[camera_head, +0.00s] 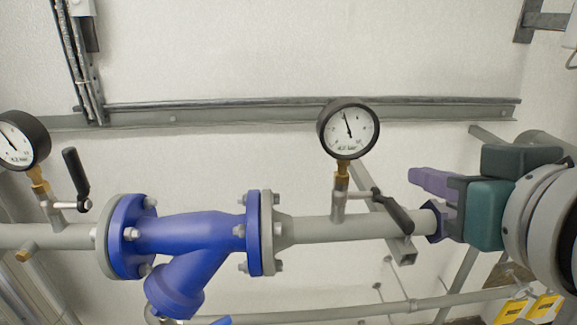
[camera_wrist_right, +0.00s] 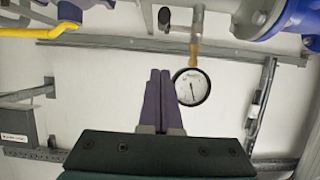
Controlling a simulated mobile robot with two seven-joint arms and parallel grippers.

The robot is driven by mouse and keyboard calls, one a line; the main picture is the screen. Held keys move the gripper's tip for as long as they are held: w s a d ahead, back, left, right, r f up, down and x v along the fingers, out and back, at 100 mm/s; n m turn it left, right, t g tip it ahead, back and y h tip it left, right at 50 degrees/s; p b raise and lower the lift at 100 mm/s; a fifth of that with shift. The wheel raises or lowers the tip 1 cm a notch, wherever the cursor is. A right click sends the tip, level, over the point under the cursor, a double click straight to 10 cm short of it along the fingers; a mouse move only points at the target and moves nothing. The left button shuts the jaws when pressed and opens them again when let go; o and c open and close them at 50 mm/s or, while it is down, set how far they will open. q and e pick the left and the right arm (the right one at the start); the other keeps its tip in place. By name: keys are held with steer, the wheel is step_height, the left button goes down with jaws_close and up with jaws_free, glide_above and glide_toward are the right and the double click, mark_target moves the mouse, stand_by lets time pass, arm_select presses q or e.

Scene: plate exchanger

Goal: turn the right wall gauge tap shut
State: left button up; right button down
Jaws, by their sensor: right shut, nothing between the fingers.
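The right wall gauge (camera_head: 348,130) is a round black-rimmed dial on a brass stem above the grey pipe. Its tap has a black lever (camera_head: 396,212) that slopes down to the right beside the stem. My right gripper (camera_head: 415,176) has purple fingers and a teal body. It is shut and empty, to the right of the lever and apart from it in the head view. The right wrist view, upside down, shows the closed fingers (camera_wrist_right: 160,72) beside a gauge (camera_wrist_right: 192,87). A small dark piece (camera_wrist_right: 164,18), seemingly the lever, shows past the fingertips. My left gripper is out of view.
A left gauge (camera_head: 18,140) has its own black lever (camera_head: 76,175). A blue strainer (camera_head: 190,240) with bolted flanges sits between the two taps. A metal rail (camera_head: 300,112) runs along the pale wall. Yellow tags (camera_head: 525,308) hang at bottom right.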

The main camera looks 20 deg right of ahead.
mark_target(411, 224)
steer(key=x, duration=0.3)
steer(key=shift+r+p, duration=0.3)
steer(key=shift+p, duration=0.1)
steer(key=f, duration=0.3)
steer(key=shift+s+a, duration=0.1)
steer(key=shift+s, duration=0.2)
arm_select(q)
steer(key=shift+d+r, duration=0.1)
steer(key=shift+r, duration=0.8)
arm_select(e)
steer(key=shift+f, duration=0.65)
steer(key=f+b, duration=0.1)
steer(key=b, duration=0.2)
steer(key=f+t+b, duration=0.1)
steer(key=b, duration=0.1)
steer(key=shift+s+f+b, duration=0.25)
steer(key=shift+f+b, duration=0.05)
steer(key=shift+b, duration=0.1)
steer(key=shift+t, duration=0.3)
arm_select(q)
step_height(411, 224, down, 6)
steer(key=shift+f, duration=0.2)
arm_select(e)
steer(key=shift+r, duration=0.2)
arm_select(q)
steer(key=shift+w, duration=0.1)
